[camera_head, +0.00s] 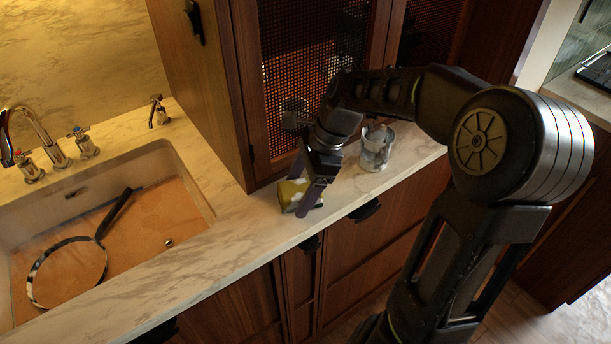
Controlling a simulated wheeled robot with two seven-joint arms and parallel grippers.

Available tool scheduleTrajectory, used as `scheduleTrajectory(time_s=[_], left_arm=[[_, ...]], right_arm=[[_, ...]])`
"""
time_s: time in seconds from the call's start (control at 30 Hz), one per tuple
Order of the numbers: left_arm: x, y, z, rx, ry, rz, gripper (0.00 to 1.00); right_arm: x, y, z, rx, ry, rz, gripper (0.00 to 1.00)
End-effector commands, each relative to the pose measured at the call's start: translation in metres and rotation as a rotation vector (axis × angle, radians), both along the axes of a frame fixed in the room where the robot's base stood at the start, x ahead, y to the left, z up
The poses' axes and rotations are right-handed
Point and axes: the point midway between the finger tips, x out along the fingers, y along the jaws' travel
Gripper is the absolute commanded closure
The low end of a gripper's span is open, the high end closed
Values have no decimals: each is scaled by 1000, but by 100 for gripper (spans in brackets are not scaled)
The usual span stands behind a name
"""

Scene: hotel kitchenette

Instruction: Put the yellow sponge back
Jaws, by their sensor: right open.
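The yellow sponge (289,193) lies on the marble counter, to the right of the sink and near the cabinet's corner. It has a pale whitish patch on top. My right gripper (308,194) reaches down from the right, with its fingers apart at the sponge. One finger is behind the sponge and the other is at its right front. I cannot tell whether the fingers touch it. Part of the sponge is hidden by the fingers. My left gripper is not in view.
A glass jar (376,147) stands on the counter just right of my right gripper. The sink (190,182) at left holds a round long-handled pan (67,272). A faucet (50,145) stands behind it. A mesh-door cabinet (240,90) rises behind the sponge. The counter (245,235) left of the sponge is clear.

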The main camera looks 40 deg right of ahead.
Motion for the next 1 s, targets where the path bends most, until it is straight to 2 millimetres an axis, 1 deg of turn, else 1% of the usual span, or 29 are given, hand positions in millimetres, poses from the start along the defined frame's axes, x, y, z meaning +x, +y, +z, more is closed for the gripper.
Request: scheduleTrajectory(time_s=[0.17, 0.27, 0.5, 0.63, 0.7, 0.8, 1.0], left_arm=[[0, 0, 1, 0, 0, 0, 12], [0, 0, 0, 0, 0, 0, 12], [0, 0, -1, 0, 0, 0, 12], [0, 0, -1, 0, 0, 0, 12], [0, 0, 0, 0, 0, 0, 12], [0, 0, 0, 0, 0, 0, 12], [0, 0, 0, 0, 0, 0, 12]], right_arm=[[-1, -6, 17, -4, -3, -1, 24], [-4, -12, 33, -4, -4, -1, 24], [-12, -30, 79, -3, -4, 0, 24], [-16, -37, 99, -1, -3, 0, 24], [-17, -40, 106, -1, -2, 1, 24], [-18, -42, 112, -1, -1, 1, 24], [-19, -42, 112, 0, 0, 0, 24]])
